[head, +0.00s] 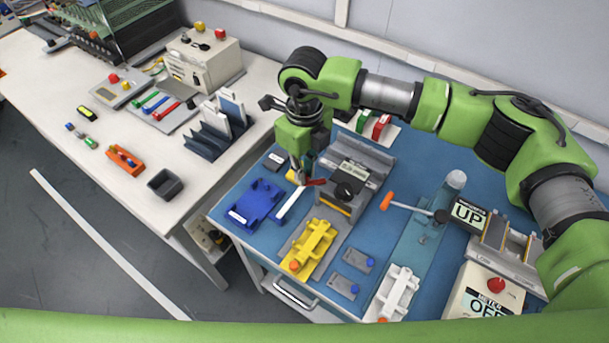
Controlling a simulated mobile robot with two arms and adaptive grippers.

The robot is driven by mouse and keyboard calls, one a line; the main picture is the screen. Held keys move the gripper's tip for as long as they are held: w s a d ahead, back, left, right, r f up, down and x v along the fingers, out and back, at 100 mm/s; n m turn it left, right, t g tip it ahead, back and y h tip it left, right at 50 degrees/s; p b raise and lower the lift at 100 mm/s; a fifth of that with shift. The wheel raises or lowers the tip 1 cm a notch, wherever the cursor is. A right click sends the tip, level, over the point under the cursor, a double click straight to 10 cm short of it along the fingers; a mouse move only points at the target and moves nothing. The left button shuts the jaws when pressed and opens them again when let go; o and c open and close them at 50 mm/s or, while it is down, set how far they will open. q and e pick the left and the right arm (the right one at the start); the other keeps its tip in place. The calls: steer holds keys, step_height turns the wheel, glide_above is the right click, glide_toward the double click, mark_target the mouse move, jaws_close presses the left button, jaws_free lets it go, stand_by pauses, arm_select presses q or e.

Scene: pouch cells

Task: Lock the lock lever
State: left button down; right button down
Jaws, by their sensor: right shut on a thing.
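My right gripper (300,178) points down at the left end of a grey press-like device (352,180) on the blue bench top. It is shut at a short red lever (316,182), which sticks out to the right from between or beside the fingertips. The exact grip is small and partly hidden by the gripper. I take this red piece to be the lock lever; its label is not readable. A longer lever with an orange knob (386,202) stands apart to the right. My left gripper is not in view.
A yellow fixture (309,246), small grey plates and a white fixture (399,290) stand in front.

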steer(key=shift+s+d+n+b, duration=0.15)
steer(key=shift+s+n+b, duration=0.15)
steer(key=shift+n+b, duration=0.7)
steer(key=shift+s+d+n+b, duration=0.1)
steer(key=shift+s+n+b, duration=0.2)
steer(key=shift+n+b, duration=0.7)
steer(key=shift+s+d+n+b, duration=0.15)
steer(key=shift+s+n+b, duration=0.15)
steer(key=shift+n+b, duration=0.65)
steer(key=c, duration=2)
jaws_free()
steer(key=shift+c, duration=0.2)
step_height(320, 180, up, 12)
